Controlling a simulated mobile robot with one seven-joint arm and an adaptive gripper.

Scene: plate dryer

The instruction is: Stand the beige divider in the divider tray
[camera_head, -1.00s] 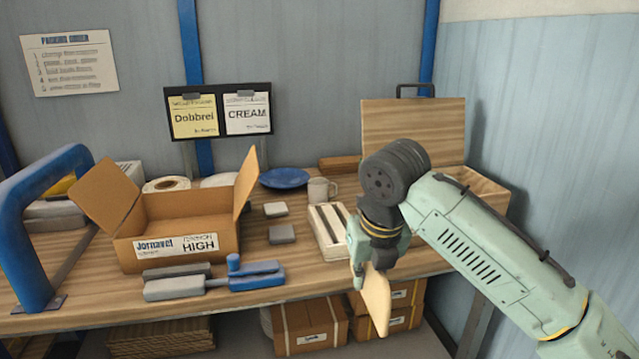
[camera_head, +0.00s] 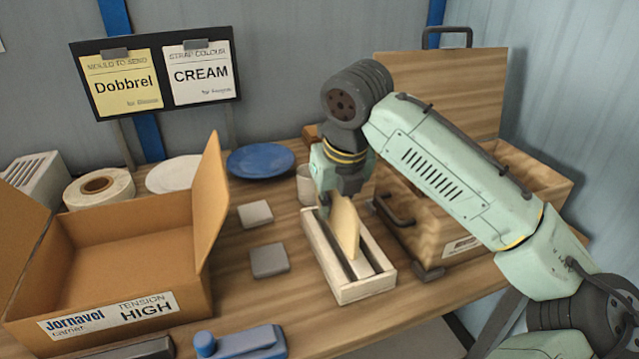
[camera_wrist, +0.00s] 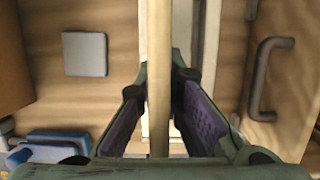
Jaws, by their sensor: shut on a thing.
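The beige divider (camera_head: 345,228) is a thin flat board, held roughly upright, with its lower edge over or in the divider tray (camera_head: 368,292). I cannot tell whether that edge has entered a slot. The tray is a pale wooden frame with long slots, lying on the bench. My gripper (camera_head: 333,203) is shut on the divider's upper end, above the far part of the tray. In the wrist view the divider (camera_wrist: 158,70) runs edge-on between my fingers, in line with the tray's slats, and hides part of them.
A wooden case (camera_head: 430,222) with a raised lid stands close to the tray's right. Two grey blocks (camera_head: 269,261) lie left of it. A blue plate (camera_head: 260,161) and a mug (camera_head: 306,186) are behind. An open cardboard box (camera_head: 110,262) is further left.

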